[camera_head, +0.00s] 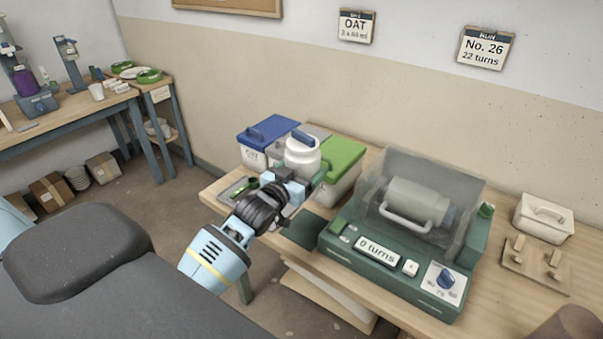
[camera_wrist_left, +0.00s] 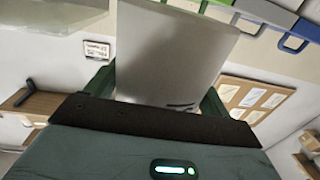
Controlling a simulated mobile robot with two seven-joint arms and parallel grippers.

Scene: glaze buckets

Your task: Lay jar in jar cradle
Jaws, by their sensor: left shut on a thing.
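A white jar (camera_head: 303,153) with a lid and top handle is held roughly upright in my left gripper (camera_head: 302,175), in front of the lidded bins. In the left wrist view the jar (camera_wrist_left: 175,55) fills the space between the two green fingers, which are shut on it. A wooden stand with upright pegs (camera_head: 537,268), which looks like the jar cradle, sits empty on the bench at the far right, well apart from the gripper. My right gripper is not in view.
A green machine (camera_head: 390,262) reading "0 turns" stands between jar and stand. Its translucent cover (camera_head: 440,177) encloses a pale cylinder. A blue-lidded bin (camera_head: 268,135) and green-lidded bin (camera_head: 345,158) stand at the bench's left. A white lidded box (camera_head: 543,218) stands behind the stand.

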